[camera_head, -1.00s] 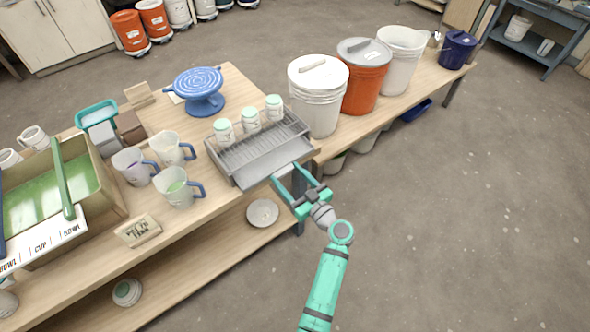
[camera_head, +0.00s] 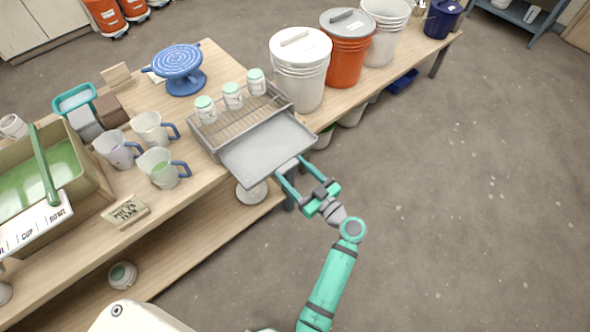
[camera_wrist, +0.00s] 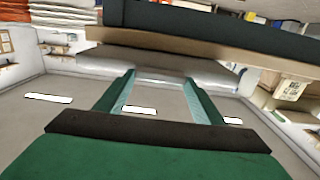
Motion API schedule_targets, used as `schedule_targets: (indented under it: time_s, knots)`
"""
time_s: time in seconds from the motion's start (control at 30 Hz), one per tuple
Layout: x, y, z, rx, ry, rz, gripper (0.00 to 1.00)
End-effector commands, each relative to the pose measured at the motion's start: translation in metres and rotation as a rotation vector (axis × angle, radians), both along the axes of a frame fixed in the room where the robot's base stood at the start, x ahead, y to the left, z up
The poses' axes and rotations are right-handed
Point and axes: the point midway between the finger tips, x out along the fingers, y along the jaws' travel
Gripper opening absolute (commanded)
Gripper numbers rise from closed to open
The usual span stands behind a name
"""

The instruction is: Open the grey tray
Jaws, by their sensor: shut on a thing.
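The grey tray (camera_head: 265,145) is slid out from under a wire rack (camera_head: 240,115) in a grey frame at the table's front edge. It sticks out past the edge over the floor. My gripper (camera_head: 291,170) is at the tray's front side, its two green fingers shut on it near the front handle. In the wrist view the fingers (camera_wrist: 160,85) reach toward a pale grey front face (camera_wrist: 170,68). The exact grip on the handle is hard to make out there.
Several lidded jars (camera_head: 232,96) stand on the rack. A white bucket (camera_head: 300,75) and an orange bucket (camera_head: 346,50) stand to the right. Jugs (camera_head: 163,168) and a blue turntable (camera_head: 177,62) are to the left. The floor at right is clear.

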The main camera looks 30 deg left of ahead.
Motion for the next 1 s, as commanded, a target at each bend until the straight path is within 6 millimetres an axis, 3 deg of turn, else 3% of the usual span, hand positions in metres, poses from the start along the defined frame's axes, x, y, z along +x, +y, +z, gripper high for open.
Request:
schedule_targets:
  time_s: [0.03, 0.1, 0.47, 0.67, 1.0]
  knots:
    - [0.000, 0.000, -0.001, -0.001, 0.001, -0.001, 0.65]
    - [0.000, 0.000, 0.000, -0.001, 0.001, 0.000, 0.81]
    - [-0.001, -0.003, 0.000, 0.000, 0.001, -0.001, 0.81]
    - [-0.011, -0.026, 0.000, 0.000, 0.001, -0.004, 0.81]
    - [-0.036, -0.082, -0.001, -0.001, 0.001, -0.004, 0.81]
